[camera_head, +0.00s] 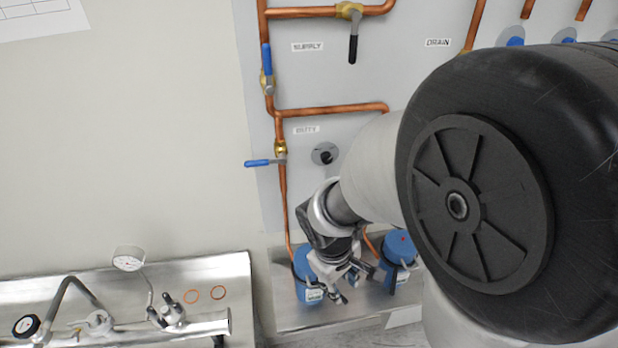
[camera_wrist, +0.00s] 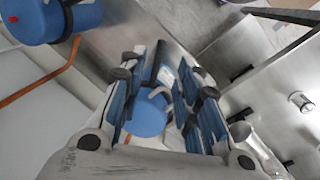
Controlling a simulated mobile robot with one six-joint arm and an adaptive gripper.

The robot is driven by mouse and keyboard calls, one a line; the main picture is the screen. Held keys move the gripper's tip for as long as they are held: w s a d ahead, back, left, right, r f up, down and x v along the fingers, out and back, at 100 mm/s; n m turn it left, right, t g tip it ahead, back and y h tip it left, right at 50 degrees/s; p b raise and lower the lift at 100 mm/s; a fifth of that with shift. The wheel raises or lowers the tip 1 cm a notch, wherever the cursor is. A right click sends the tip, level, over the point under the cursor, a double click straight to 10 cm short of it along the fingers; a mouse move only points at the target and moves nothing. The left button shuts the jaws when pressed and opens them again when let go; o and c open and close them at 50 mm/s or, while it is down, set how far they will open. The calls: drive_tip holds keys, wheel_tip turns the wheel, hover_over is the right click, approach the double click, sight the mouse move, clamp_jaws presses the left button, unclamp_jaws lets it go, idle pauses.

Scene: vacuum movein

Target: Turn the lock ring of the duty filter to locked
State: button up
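A blue filter housing (camera_head: 306,287) stands at the left on the metal ledge, below the pipe branch labelled DUTY (camera_head: 305,130). A copper pipe runs down to it from that branch. My gripper (camera_head: 345,288) is just right of this housing, pointing down and partly covering it. In the wrist view, the housing (camera_wrist: 149,118) shows between my finger pads, with a pale curved handle on it. My gripper (camera_wrist: 171,62) is open there. I cannot tell whether the fingers touch the housing or handle. The lock ring and its marks are not clear.
A second blue filter (camera_head: 400,250) with a red dot stands right of my gripper; it also shows in the wrist view (camera_wrist: 70,20). A blue-handled valve (camera_head: 262,162) sits above the left filter.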

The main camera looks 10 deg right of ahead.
drive_tip(key=b+x, duration=0.2)
drive_tip(key=x, duration=0.5)
drive_tip(key=shift+f, duration=0.2)
drive_tip(key=shift+c, duration=0.3)
clamp_jaws()
